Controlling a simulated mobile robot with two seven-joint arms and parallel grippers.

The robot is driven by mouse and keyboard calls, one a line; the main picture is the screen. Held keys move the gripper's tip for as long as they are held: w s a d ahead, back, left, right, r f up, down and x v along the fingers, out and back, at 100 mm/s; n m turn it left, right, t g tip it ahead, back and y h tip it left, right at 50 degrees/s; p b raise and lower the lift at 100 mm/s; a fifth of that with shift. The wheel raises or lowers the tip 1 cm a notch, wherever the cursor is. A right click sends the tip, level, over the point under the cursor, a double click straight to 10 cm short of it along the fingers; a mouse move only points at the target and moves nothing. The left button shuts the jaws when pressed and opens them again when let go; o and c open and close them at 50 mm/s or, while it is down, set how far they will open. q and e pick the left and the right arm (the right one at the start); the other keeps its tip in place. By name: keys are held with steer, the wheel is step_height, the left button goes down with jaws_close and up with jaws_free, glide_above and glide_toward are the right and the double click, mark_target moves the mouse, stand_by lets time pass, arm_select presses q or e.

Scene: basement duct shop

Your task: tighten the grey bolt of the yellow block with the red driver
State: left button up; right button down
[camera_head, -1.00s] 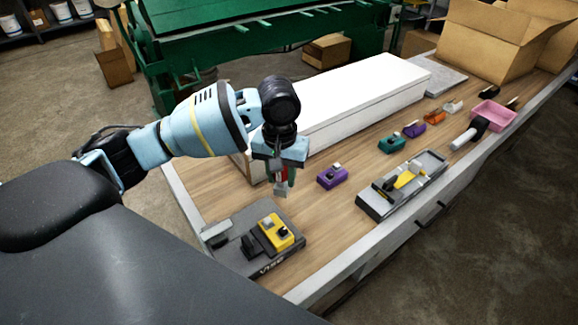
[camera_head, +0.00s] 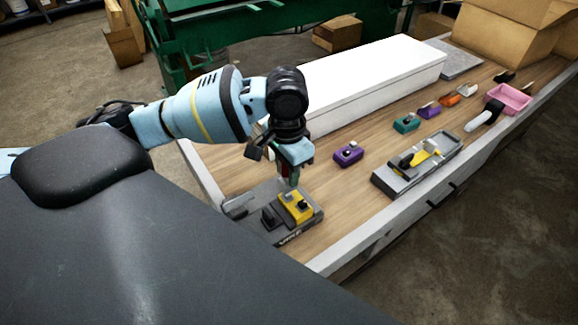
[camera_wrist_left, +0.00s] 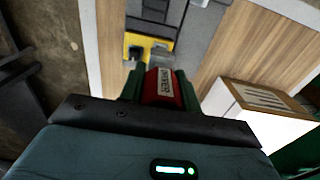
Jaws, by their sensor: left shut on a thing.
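The yellow block (camera_head: 300,212) sits in the grey vise (camera_head: 268,228) near the table's front left; it also shows in the wrist view (camera_wrist_left: 130,42). A dark bolt (camera_wrist_left: 135,52) and a light grey part (camera_wrist_left: 160,52), perhaps the grey bolt, show at its near side there. My left gripper (camera_head: 293,168) is shut on the red driver (camera_wrist_left: 165,88), between its green fingers. The driver points down, its tip just over the block's back side; whether it touches the bolt I cannot tell. My right gripper is out of view.
A long white box (camera_head: 375,75) lies behind the arm. A purple block (camera_head: 348,153), a teal block (camera_head: 405,124) and a grey tray (camera_head: 385,184) with a yellow-handled tool stand to the right. A pink bin (camera_head: 508,98) and cardboard boxes are farther off.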

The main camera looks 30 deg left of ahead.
mark_target(287, 180)
arm_select(q)
steer(key=shift+f+b, duration=0.35)
steer(key=shift+f, duration=0.3)
steer(key=shift+r, duration=0.1)
steer(key=shift+p, duration=0.3)
steer(key=shift+f, duration=0.2)
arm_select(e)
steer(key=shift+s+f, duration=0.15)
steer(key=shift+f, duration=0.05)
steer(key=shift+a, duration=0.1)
arm_select(q)
steer(key=shift+p, duration=0.4)
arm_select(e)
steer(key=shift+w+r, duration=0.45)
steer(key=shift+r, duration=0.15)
arm_select(q)
steer(key=shift+f, duration=1)
stand_by(0.4)
steer(key=shift+m, duration=0.6)
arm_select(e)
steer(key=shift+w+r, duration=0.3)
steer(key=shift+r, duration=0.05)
arm_select(q)
steer(key=shift+m, duration=0.4)
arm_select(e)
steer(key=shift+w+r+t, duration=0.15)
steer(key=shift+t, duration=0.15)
